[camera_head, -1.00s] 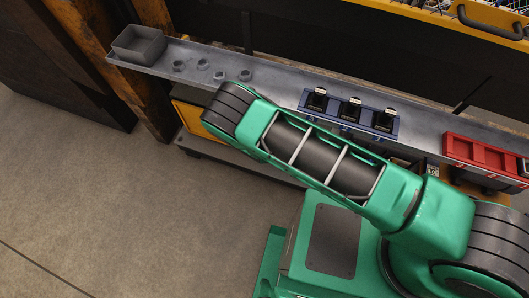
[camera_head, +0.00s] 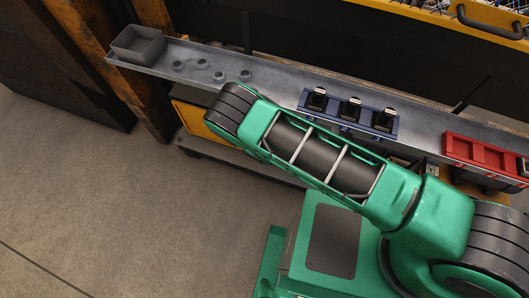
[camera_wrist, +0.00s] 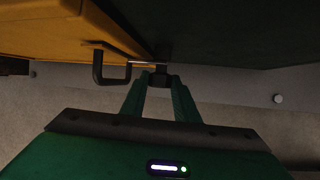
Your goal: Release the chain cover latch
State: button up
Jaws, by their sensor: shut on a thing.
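In the wrist view my gripper (camera_wrist: 160,78) has its two green fingers drawn together on a small dark piece (camera_wrist: 162,50), which looks like the latch. This piece sits at the right end of the yellow cover (camera_wrist: 60,30), beside a dark panel. A black U-shaped handle (camera_wrist: 99,70) hangs from the cover's edge, just left of my fingers and apart from them. In the head view my gripper is hidden. A yellow panel (camera_head: 192,118) shows below the shelf there; I cannot tell if it is the same cover.
A long grey shelf (camera_head: 275,85) runs across the head view. It bears a grey bin (camera_head: 138,45), several small grey pieces, a blue holder (camera_head: 347,118) with black parts, and a red tray (camera_head: 485,156). A light round knob (camera_wrist: 278,98) shows at right. The floor at left is clear.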

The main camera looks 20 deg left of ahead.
jog(key=y, duration=0.1)
jog(key=d+m+y, duration=0.1)
jog(key=y, duration=0.1)
jog(key=shift+f+t, duration=0.2)
jog(key=shift+t, duration=0.1)
jog(key=shift+s+d+f+m+t+y, duration=0.1)
jog(key=shift+d+f+m+t+y, duration=0.2)
jog(key=shift+y, duration=1.15)
jog(key=shift+w+f+m+t+y, duration=0.15)
jog(key=shift+m+t+y, duration=0.25)
jog(key=shift+y, duration=1)
jog(key=shift+s+d+f+m+t+y, duration=0.2)
jog(key=shift+m+t+y, duration=0.15)
jog(key=shift+y, duration=1.1)
jog(key=o, duration=1.1)
jog(key=shift+a, duration=0.15)
jog(key=shift+c, duration=0.2)
jog(key=v, duration=0.7)
jog(key=shift+d, duration=0.35)
